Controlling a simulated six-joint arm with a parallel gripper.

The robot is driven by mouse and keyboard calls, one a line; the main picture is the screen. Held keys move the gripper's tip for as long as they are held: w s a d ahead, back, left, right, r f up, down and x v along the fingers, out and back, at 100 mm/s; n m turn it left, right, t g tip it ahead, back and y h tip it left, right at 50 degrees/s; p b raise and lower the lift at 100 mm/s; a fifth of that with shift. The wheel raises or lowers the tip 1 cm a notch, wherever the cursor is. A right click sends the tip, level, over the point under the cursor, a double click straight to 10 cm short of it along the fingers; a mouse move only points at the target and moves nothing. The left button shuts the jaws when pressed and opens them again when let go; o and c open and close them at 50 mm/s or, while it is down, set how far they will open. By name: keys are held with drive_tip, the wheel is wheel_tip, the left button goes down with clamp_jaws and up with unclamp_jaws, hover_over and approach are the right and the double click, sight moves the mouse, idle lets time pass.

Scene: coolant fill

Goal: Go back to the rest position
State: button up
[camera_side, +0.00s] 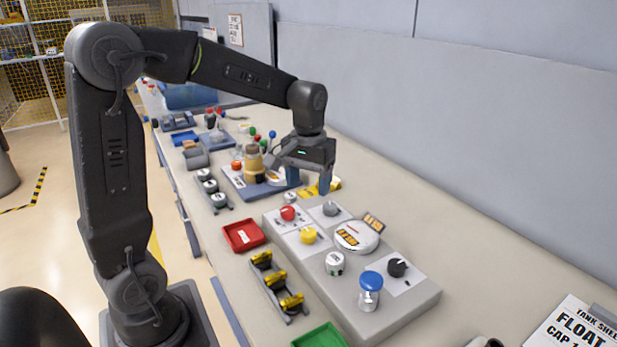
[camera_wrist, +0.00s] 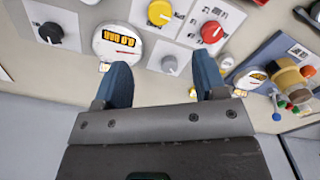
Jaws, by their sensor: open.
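My gripper (camera_side: 310,180) hangs above the bench, fingers pointing down, behind the grey control panel (camera_side: 395,312) in the side view. In the wrist view my gripper (camera_wrist: 163,82) shows two blue fingers spread apart with nothing between them. A grey knob (camera_wrist: 169,64) on the panel lies beyond the gap between the fingers. The panel carries a red knob (camera_side: 288,213), a yellow knob (camera_side: 308,236), a round gauge (camera_side: 356,236), a black knob (camera_side: 397,267) and a blue-capped cylinder (camera_side: 370,290).
A blue base with a tan and brown cylinder (camera_side: 254,163) stands close to my gripper. A red tray (camera_side: 243,236), a rack with yellow-and-black pieces (camera_side: 276,283) and a green tray (camera_side: 320,338) line the front edge. A grey wall (camera_side: 480,130) bounds the back; bare bench lies before it.

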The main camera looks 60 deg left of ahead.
drive_tip(key=shift+r, duration=0.45)
drive_tip(key=s+d+r+m+t, duration=0.1)
drive_tip(key=s+d+m+t, duration=0.1)
drive_tip(key=s+d, duration=0.3)
drive_tip(key=s+d+r+m+t, duration=0.1)
drive_tip(key=s+d+m+t, duration=0.2)
drive_tip(key=s, duration=0.7)
drive_tip(key=shift+d+r+m+t, duration=0.35)
drive_tip(key=shift+d+m, duration=0.25)
drive_tip(key=shift+d, duration=0.6)
